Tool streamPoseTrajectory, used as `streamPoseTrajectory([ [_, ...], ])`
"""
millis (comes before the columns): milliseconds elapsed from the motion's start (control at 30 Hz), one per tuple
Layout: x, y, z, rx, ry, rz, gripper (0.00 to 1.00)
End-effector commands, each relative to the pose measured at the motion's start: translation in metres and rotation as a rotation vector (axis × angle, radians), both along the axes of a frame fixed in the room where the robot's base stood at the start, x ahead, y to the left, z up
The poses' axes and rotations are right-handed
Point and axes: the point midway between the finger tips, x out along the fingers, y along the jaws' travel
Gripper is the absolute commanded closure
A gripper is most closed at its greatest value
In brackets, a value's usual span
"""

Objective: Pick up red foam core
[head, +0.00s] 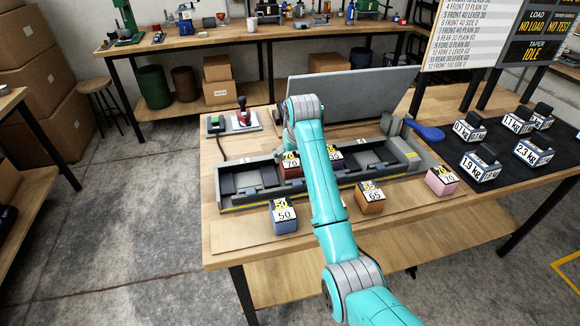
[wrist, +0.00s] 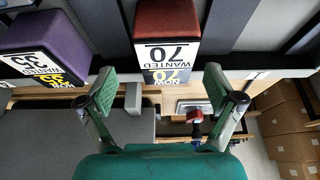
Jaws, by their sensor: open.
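The red foam core (head: 290,172) sits in the long grey tray (head: 238,204) on the wooden bench, left of my arm in the head view. It bears a tag reading 70. In the wrist view the red core (wrist: 166,18) is at the top centre, its tag facing my gripper (wrist: 157,92). My gripper is open and empty; its two green fingertips are apart, one to each side of the tag's line, below the core in the picture. They do not appear to touch it. In the head view my arm hides the gripper.
A purple core (wrist: 40,38) tagged 35 is left of the red one in the wrist view. Blue (head: 284,219), orange (head: 370,202) and pink (head: 441,182) cores stand on the bench outside the tray. A grey panel (head: 350,95) rises behind. Weights lie on a black mat (head: 500,190) at right.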

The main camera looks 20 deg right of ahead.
Motion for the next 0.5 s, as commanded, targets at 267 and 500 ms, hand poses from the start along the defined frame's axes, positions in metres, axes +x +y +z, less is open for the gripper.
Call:
streamPoseTrajectory([
  [267, 0.010, 0.008, -0.031, 0.000, 0.004, 0.000, 0.08],
  [500, 0.018, 0.007, -0.048, 0.000, 0.001, 0.000, 0.08],
])
